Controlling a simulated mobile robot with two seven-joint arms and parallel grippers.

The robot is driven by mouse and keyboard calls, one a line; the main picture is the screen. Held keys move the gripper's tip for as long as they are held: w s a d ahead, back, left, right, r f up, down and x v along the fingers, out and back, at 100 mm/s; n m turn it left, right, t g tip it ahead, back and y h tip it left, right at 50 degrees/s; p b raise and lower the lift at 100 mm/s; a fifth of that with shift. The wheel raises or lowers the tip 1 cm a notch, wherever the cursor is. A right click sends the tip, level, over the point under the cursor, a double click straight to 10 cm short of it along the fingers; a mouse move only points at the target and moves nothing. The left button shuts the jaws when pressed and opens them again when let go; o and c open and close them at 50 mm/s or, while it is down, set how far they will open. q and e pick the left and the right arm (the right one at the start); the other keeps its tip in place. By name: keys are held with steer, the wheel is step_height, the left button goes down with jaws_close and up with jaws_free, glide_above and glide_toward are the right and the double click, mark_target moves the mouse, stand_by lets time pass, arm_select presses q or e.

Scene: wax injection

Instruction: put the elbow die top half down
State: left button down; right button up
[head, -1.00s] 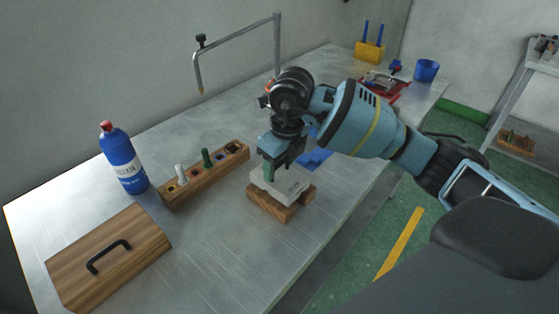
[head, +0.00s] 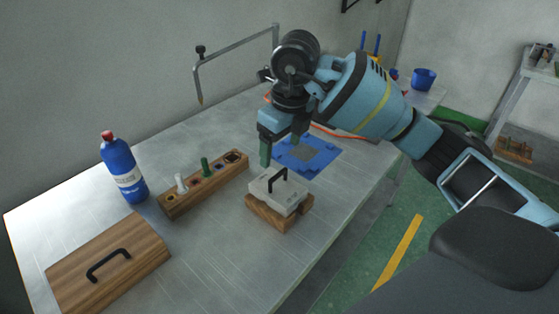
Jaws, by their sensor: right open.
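The elbow die top half looks to be the light grey block (head: 288,198) with a black handle (head: 278,180) on top. It rests on a wooden block (head: 278,217) on the metal table. My right gripper (head: 279,150) is open and empty, above and behind the grey block, apart from the handle. Its green-tipped fingers point down. A blue mat (head: 322,160) with a grey centre lies behind the block, partly behind the gripper. My left gripper is not in view.
A wooden rack (head: 215,187) with pegs stands left of the block. A blue bottle (head: 124,170) and a wooden lid with a handle (head: 140,237) are further left. A metal frame (head: 235,59) rises behind. A blue cup (head: 424,79) stands at the far end. The front table is bare.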

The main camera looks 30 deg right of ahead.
steer(key=shift+s+d+r, duration=0.1)
steer(key=shift+s+r, duration=0.1)
steer(key=shift+r, duration=0.95)
steer(key=shift+s+d+r, duration=0.1)
steer(key=shift+s+r, duration=0.05)
steer(key=shift+r, duration=0.95)
